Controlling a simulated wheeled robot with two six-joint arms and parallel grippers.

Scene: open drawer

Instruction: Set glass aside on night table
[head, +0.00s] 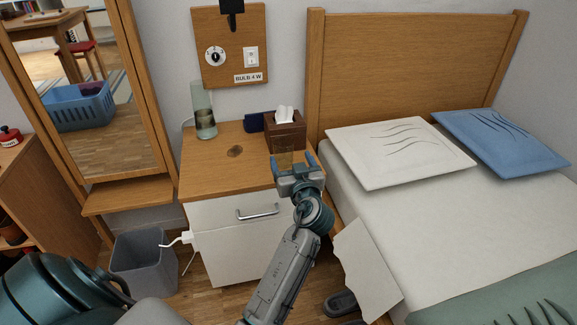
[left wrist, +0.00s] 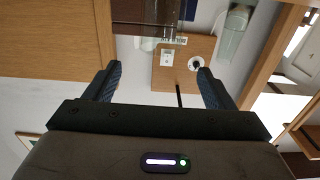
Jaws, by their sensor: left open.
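A small see-through glass (head: 284,156) with a brownish tint appears to stand on the night table (head: 205,180), near its right front part, just in front of the tissue box. My left gripper (head: 294,164) is open at the front right edge of the table, its two blue fingertips pointing toward the glass. The glass shows beside and partly between the fingertips; I cannot tell whether they touch it. My right gripper is not in view.
A wooden tissue box (head: 286,132) and a dark blue object (head: 254,123) stand at the back right of the table. A tall greenish vessel (head: 204,112) stands at the back left. The table's left front is clear. The bed (head: 440,210) borders the right.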

